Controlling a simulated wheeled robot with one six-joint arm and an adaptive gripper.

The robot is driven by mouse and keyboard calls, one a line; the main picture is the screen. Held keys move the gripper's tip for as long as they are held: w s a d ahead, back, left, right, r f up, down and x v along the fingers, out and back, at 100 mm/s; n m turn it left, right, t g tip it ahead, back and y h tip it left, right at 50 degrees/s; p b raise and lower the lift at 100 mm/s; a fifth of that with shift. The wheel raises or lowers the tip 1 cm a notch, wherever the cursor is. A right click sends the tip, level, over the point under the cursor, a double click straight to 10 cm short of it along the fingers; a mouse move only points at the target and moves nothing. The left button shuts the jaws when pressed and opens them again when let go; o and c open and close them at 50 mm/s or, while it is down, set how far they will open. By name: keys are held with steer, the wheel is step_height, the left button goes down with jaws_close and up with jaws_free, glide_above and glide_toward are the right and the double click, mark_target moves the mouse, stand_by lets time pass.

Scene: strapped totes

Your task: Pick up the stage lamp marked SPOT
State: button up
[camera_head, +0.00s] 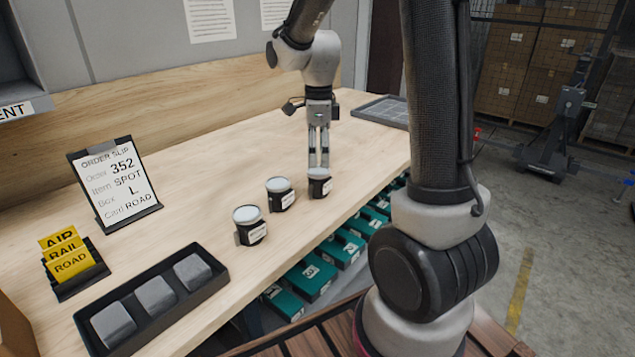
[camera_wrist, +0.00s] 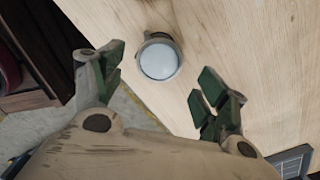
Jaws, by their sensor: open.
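Three small black stage lamps with pale round lenses stand in a slanting row on the wooden table: a near lamp (camera_head: 250,229), a middle lamp (camera_head: 281,195) and a far lamp (camera_head: 320,187). Each has a white label, too small to read, so I cannot tell which is SPOT. My gripper (camera_head: 319,165) points down right at the far lamp, its fingers at or just above the lamp's top. In the wrist view, my gripper (camera_wrist: 160,88) is open, and a lamp (camera_wrist: 158,58) with its round lens up shows between and slightly beyond the fingertips.
An order slip stand (camera_head: 115,180) reads 352, SPOT, L, ROAD. Yellow cards (camera_head: 70,258) stand in a holder at left. A black tray (camera_head: 205,298) holds three grey blocks. Teal boxes (camera_head: 312,277) sit below the table's front edge. A grey tray (camera_head: 385,110) lies at the far end.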

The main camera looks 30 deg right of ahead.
mark_target(319, 170)
steer(key=shift+f, duration=0.2)
steer(key=shift+m, duration=0.3)
step_height(319, 170, down, 8)
steer(key=shift+r, duration=0.25)
steer(key=shift+c, duration=0.5)
steer(key=c, duration=1)
